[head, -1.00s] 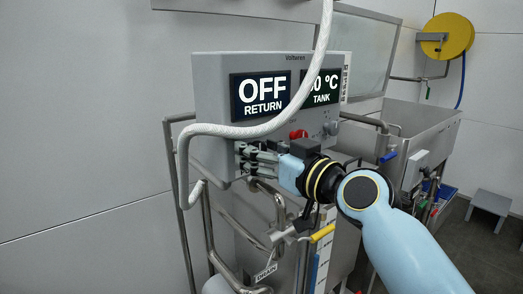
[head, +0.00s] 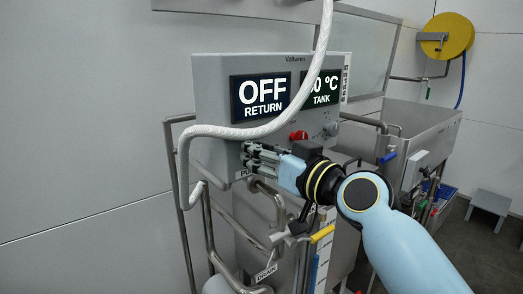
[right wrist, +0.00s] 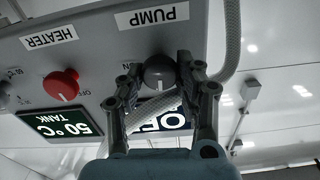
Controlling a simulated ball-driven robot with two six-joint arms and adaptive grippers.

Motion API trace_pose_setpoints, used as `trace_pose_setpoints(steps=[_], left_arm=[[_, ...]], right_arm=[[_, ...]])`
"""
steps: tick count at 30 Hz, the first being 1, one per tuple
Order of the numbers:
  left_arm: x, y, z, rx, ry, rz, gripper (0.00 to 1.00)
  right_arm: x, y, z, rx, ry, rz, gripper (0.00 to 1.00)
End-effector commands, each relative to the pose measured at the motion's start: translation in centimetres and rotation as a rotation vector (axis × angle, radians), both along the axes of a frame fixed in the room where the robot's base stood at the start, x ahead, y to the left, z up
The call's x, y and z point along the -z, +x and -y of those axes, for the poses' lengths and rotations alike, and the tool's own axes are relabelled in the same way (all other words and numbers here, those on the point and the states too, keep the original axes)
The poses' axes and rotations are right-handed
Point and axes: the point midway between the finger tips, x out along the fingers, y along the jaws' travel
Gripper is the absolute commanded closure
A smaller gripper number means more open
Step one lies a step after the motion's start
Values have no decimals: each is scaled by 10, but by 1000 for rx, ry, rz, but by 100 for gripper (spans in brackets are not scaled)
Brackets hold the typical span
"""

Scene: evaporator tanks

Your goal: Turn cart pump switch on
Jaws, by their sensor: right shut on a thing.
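The grey control box (head: 212,85) has a display (head: 262,95) reading "OFF RETURN". The pump switch is a round grey knob (right wrist: 158,72) beside the upside-down "PUMP" label (right wrist: 152,18) in the right wrist view. My right gripper (right wrist: 157,82) has its fingers on both sides of this knob and is shut on it. In the head view my right gripper (head: 250,154) reaches the lower left of the box front, and its fingers hide the knob. My left gripper is not in view.
A red heater knob (head: 298,135) sits right of my gripper, with a smaller grey knob (head: 331,128) beyond it. A white hose (head: 228,131) loops across the box front. Pipes and a yellow-handled valve (head: 322,234) lie below. A steel tank (head: 425,125) stands at right.

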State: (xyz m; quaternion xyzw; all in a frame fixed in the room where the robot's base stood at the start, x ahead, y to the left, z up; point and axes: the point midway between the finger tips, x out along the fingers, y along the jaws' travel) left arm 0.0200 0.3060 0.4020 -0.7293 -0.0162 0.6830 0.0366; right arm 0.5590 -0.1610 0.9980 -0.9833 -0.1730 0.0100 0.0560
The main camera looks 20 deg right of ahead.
Motion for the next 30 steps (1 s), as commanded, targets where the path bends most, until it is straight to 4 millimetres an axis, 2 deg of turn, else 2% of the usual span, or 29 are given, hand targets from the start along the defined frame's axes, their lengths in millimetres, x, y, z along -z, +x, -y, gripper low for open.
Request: trace_pose_setpoints(steps=[30], left_arm=[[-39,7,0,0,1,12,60]], right_arm=[[0,1,3,1,879,-319,97]])
